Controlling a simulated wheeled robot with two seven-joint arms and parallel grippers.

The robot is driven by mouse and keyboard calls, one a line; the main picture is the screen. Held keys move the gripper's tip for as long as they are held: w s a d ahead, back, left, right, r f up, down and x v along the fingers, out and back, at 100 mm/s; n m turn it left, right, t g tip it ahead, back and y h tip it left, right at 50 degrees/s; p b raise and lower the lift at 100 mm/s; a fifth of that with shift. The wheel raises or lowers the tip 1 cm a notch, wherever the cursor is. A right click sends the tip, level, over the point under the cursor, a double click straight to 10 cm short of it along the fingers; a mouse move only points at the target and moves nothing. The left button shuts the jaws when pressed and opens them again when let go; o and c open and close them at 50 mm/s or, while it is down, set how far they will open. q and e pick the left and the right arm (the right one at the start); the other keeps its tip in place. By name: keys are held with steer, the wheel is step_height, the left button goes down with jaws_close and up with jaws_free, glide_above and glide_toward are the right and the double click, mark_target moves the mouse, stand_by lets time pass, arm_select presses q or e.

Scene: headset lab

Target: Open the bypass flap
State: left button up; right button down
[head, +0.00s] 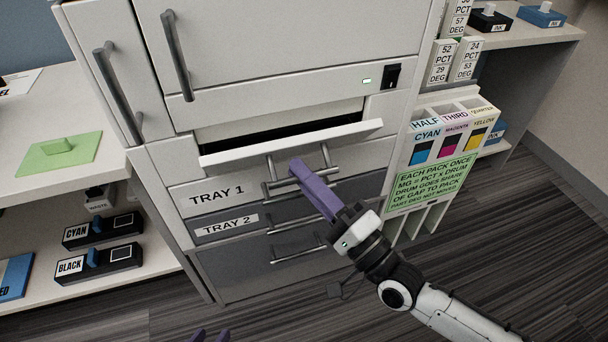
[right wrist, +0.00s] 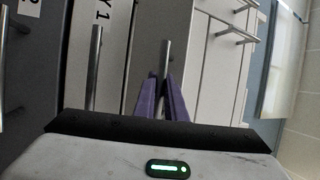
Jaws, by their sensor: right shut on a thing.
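The bypass flap (head: 345,132) is a white panel above the TRAY 1 drawer (head: 180,195) on the white machine. It is tilted outward, with a dark slot showing behind its top edge. A grey bar handle hangs from its front. My right gripper (head: 295,168) has its purple fingers shut on this handle. In the right wrist view the handle bar (right wrist: 164,58) runs between the two fingers.
Handles of TRAY 1 and the TRAY 2 drawer (head: 200,230) lie just below the flap. A shelf with CYAN (head: 85,232) and BLACK (head: 85,268) cartridges stands left. A rack with a green sign (head: 432,182) stands right. Striped floor in front is clear.

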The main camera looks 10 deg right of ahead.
steer(key=c, duration=1.8)
jaws_free()
steer(key=shift+f, duration=0.1)
arm_select(q)
steer(key=shift+s+a+p, duration=0.2)
steer(key=shift+s+p, duration=0.1)
steer(key=shift+s, duration=0.05)
arm_select(e)
steer(key=v, duration=1)
steer(key=shift+s+d, duration=0.1)
steer(key=shift+s, duration=0.05)
arm_select(q)
steer(key=shift+w+r, duration=0.15)
